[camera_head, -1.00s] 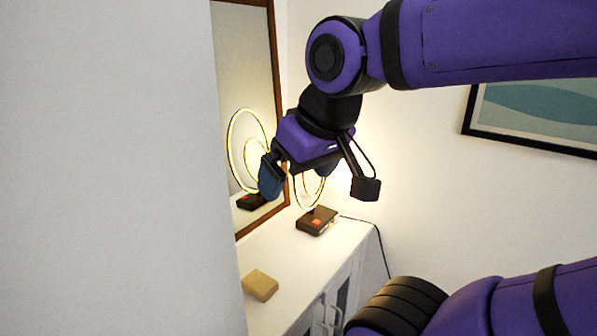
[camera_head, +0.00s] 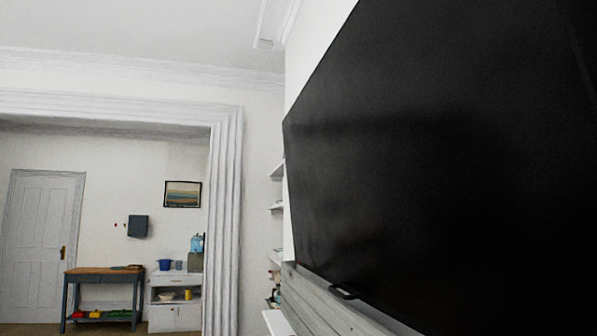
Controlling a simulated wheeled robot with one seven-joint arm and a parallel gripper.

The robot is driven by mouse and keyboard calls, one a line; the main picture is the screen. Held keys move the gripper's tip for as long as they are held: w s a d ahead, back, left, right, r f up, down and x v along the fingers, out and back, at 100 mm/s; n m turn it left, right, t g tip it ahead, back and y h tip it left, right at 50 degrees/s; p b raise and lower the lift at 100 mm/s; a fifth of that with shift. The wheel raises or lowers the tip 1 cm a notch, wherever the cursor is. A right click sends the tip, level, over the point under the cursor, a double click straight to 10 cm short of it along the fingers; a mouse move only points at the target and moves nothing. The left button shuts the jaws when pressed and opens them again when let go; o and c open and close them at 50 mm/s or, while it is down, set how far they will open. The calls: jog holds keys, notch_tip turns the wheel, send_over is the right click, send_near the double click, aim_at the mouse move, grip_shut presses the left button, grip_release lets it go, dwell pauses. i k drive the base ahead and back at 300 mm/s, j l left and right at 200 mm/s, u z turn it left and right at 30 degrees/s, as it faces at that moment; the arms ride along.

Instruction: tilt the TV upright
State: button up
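The TV (camera_head: 450,160) is a large black screen that fills the right half of the head view, close to me. It is seen at a steep angle, and its right and lower right parts run out of the frame. Its left edge slants, but I cannot tell how far it is tilted from the wall. A small dark handle-like piece (camera_head: 343,292) shows at its lower edge. My gripper and arm are not in view.
A grey slatted surface (camera_head: 315,300) lies below the TV, with wall shelves (camera_head: 277,188) beyond. On the left, a wide opening with white trim (camera_head: 226,220) leads to a room with a wooden-topped table (camera_head: 105,272), a white cabinet (camera_head: 175,316) and a door (camera_head: 40,240).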

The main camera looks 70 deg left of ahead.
aim_at(440, 155)
jog(key=u, duration=2.2)
jog(key=i+j, duration=0.65)
jog(key=j, duration=0.25)
